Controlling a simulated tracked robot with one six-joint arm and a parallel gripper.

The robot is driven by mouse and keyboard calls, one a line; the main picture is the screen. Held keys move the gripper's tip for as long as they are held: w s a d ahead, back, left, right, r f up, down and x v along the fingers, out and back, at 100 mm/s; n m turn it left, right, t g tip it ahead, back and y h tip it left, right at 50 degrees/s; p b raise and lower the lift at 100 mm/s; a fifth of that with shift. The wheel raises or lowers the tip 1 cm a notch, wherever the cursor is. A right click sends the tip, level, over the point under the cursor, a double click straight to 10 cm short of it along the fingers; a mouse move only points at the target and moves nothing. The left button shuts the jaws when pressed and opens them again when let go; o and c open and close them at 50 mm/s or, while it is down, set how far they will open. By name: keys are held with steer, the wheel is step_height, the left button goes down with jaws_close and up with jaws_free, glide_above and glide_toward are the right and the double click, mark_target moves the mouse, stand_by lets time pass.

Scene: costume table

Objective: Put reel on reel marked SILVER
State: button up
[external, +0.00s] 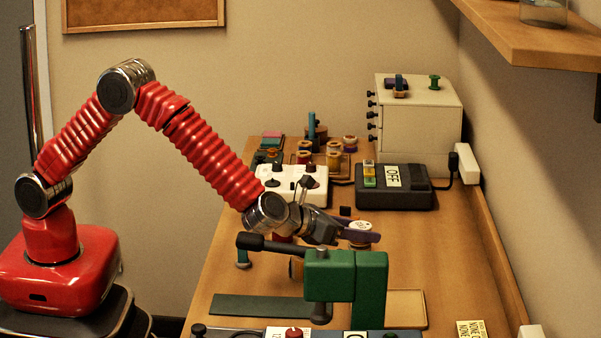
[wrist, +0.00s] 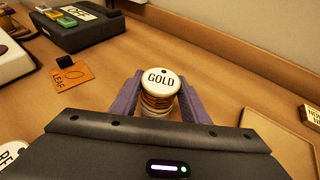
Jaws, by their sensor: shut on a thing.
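My gripper (wrist: 160,103) is shut on a reel marked GOLD (wrist: 163,80), with one purple finger on each side. The reel is upright, with a white top disc and gold-brown winding. A pale edge shows under the winding; I cannot tell whether it is the reel's own lower disc or something beneath. In the external view the reel (external: 360,226) shows just behind my gripper (external: 356,235), above the table's middle. No label reading SILVER can be read in either view.
A green clamp or press (external: 345,275) stands in front of my gripper. A white label starting "RE" (wrist: 12,152) is at the wrist view's lower left. A LEAF tag (wrist: 72,77), an OFF box (external: 393,188) and a shallow tray (external: 408,305) are nearby.

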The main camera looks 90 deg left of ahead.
steer(key=shift+f, duration=0.35)
steer(key=shift+f, duration=0.1)
steer(key=o, duration=1.1)
steer(key=shift+s+d, duration=0.1)
steer(key=v, duration=1.2)
